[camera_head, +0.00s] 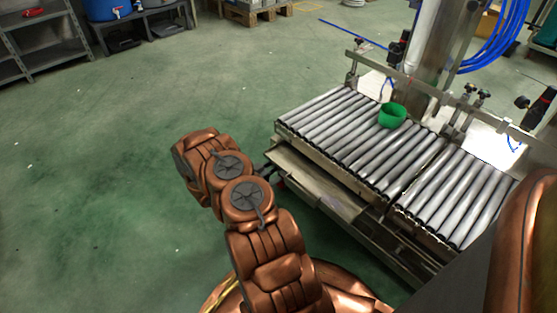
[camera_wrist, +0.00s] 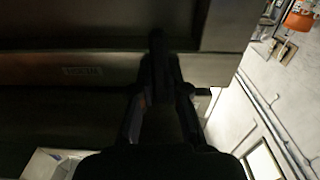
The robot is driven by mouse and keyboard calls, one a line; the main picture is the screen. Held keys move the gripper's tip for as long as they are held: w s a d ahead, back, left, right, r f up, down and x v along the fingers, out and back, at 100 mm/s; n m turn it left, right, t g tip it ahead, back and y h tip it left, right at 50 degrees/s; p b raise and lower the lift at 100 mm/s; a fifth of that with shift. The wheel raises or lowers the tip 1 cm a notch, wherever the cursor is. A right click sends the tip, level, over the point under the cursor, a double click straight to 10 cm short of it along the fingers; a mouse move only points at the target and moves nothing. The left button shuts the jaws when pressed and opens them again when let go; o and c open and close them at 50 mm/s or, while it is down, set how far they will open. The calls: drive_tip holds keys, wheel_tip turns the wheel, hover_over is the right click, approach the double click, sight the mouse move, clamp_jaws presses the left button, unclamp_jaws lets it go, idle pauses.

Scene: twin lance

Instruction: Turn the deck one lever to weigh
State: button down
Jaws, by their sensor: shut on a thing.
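My gripper (camera_head: 268,170) reaches the left end of the steel roller conveyor (camera_head: 335,203), at the frame below the rollers. In the wrist view my gripper (camera_wrist: 160,90) has its dark fingers closed together on a narrow dark upright piece (camera_wrist: 157,42), which looks like the deck one lever. It stands in front of a dark metal panel (camera_wrist: 80,100). A small label (camera_wrist: 83,71) is on the panel, too dim to read surely. The fingers and shadow hide most of the lever, so I cannot tell its exact angle.
A metal column (camera_head: 436,50) with blue hose (camera_head: 497,40) rises behind the conveyor. The green floor (camera_head: 110,200) to the left is clear. Grey shelving (camera_head: 35,45) stands at the back left.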

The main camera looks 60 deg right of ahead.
drive_tip(key=shift+s+r+n+p, duration=0.2)
drive_tip(key=shift+n+p, duration=0.8)
drive_tip(key=shift+p, duration=0.9)
drive_tip(key=shift+n+p, duration=0.55)
drive_tip(key=shift+n, duration=0.65)
drive_tip(key=n, duration=0.6)
drive_tip(key=shift+s+a+r, duration=0.1)
drive_tip(key=shift+s+r, duration=0.1)
drive_tip(key=n, duration=0.5)
drive_tip(key=shift+r, duration=0.25)
drive_tip(key=shift+n, duration=0.3)
drive_tip(key=c, duration=1.3)
unclamp_jaws()
drive_tip(key=shift+b, duration=0.3)
drive_tip(key=shift+o, duration=0.7)
drive_tip(key=shift+s, duration=0.15)
